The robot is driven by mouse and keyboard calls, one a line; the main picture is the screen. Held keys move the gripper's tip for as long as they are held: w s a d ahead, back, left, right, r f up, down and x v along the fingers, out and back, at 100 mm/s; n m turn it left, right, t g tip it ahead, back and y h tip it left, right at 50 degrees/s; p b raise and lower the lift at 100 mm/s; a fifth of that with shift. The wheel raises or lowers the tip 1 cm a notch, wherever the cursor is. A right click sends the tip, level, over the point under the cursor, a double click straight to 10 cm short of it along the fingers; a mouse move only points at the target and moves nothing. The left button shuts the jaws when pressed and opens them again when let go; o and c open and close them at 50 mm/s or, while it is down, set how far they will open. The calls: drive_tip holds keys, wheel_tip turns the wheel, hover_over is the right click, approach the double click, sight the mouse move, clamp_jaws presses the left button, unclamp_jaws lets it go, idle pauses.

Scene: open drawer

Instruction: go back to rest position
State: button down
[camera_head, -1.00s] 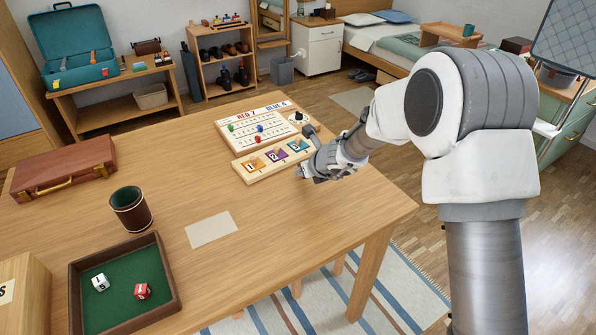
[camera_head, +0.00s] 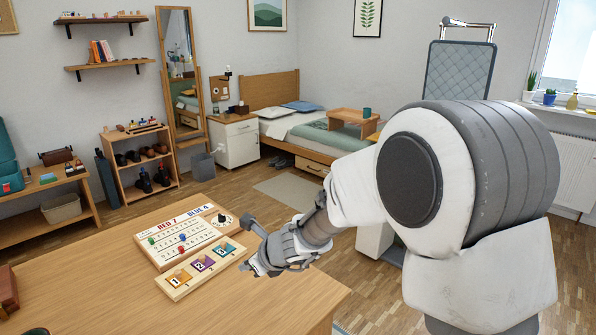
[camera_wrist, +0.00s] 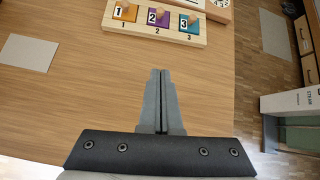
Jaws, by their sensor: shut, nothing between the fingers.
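My gripper (camera_head: 254,266) hangs over the right side of the wooden table (camera_head: 110,290), beside the numbered puzzle board (camera_head: 196,284). In the wrist view my gripper (camera_wrist: 161,74) has its two fingers closed together with nothing between them, over bare tabletop. The puzzle board (camera_wrist: 184,32) with orange, purple and teal pieces lies beyond the fingertips there. My arm reaches in from the right of the head view.
A scoreboard (camera_head: 158,244) with coloured pegs lies behind the puzzle board. A pale card (camera_wrist: 28,52) lies on the table at the left of the wrist view. The bed (camera_head: 290,122), shoe shelf (camera_head: 140,165) and white cabinet (camera_head: 238,140) stand farther back.

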drive_tip(key=s+d+r+n, duration=1)
drive_tip(key=s+r+n, duration=0.15)
drive_tip(key=n, duration=0.25)
drive_tip(key=s+d+r+n+h, duration=0.2)
drive_tip(key=s+d+n+h, duration=0.65)
drive_tip(key=s+d, duration=0.85)
wheel_tip(320, 180, up, 16)
drive_tip(key=w+d+n+y+p, duration=0.1)
drive_tip(key=w+p, duration=0.1)
drive_tip(key=p, duration=1.4)
drive_tip(key=shift+d+n, duration=0.25)
drive_tip(key=shift+n, duration=0.1)
